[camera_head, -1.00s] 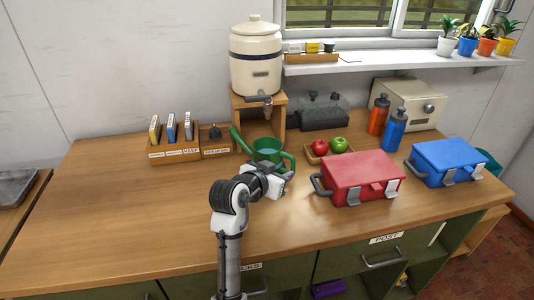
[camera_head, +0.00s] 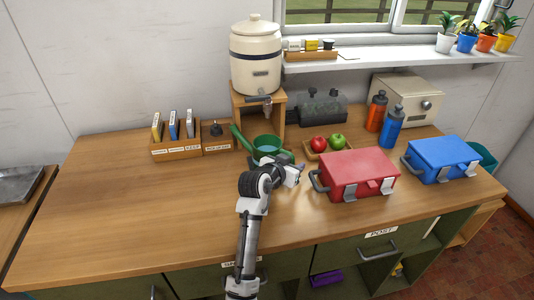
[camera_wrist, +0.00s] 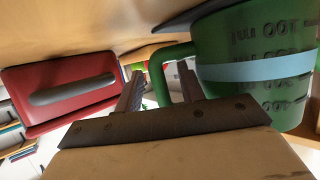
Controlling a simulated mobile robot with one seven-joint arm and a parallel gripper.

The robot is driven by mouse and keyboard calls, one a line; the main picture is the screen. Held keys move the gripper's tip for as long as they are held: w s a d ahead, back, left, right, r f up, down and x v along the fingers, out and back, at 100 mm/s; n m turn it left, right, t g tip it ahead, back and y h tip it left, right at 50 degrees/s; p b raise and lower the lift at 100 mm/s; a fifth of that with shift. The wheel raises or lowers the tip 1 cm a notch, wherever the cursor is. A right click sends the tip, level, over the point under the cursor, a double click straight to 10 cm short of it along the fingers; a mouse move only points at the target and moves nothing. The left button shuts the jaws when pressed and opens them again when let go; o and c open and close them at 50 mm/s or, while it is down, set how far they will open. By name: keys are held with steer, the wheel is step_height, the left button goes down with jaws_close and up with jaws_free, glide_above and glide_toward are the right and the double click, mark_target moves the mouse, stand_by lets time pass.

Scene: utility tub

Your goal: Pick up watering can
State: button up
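The green watering can (camera_head: 267,142) stands on the wooden counter below the dispenser's tap, its spout pointing up and left. In the head view my arm hides its lower front and its handle. In the wrist view its green body with raised volume marks and a pale blue band (camera_wrist: 258,68) fills the right side. Its green handle (camera_wrist: 158,75) reaches between the two fingers of my gripper (camera_wrist: 160,82). The fingers are apart, with the handle between them, and I see no clear contact. My gripper also shows in the head view (camera_head: 298,172), just right of the can.
A red case (camera_head: 357,173) lies close to the right of my gripper, with a blue case (camera_head: 441,158) beyond it. A tray with apples (camera_head: 315,154) sits behind. The cream dispenser (camera_head: 255,60) stands on a wooden stand (camera_head: 278,113). The counter's left side is clear.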

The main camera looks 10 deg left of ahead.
jaws_close()
steer(key=shift+r, duration=0.15)
